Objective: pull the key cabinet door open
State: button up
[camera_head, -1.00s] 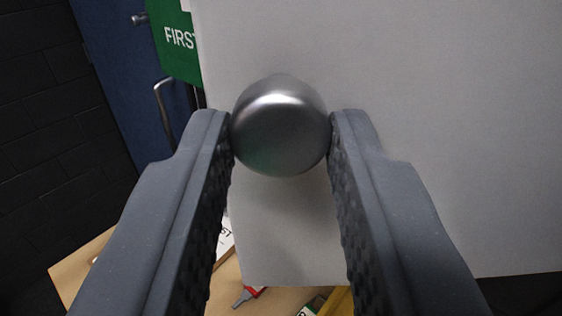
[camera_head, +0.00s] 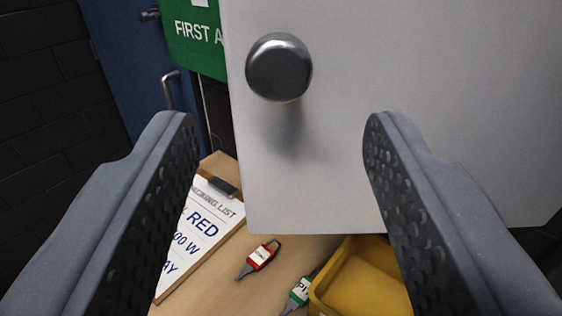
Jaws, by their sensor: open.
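The key cabinet door (camera_head: 400,110) is a pale grey panel that fills the upper right of the view. Its left and bottom edges show, and the cabinet behind it is hidden, so I cannot tell how far the door stands open. A round shiny metal knob (camera_head: 279,68) sits near the door's left edge. My gripper (camera_head: 278,120) is wide open and empty. Its fingers are spread to either side, nearer to me than the knob and apart from it.
Below the door is a wooden surface (camera_head: 215,295) with a clipboard list (camera_head: 205,225), a red-tagged key (camera_head: 260,257), a green-tagged key (camera_head: 300,290) and a yellow tray (camera_head: 365,280). A green first aid sign (camera_head: 195,38) and a blue door (camera_head: 125,60) are behind at left.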

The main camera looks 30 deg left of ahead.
jog(key=p+v, duration=0.1)
jog(key=v, duration=0.8)
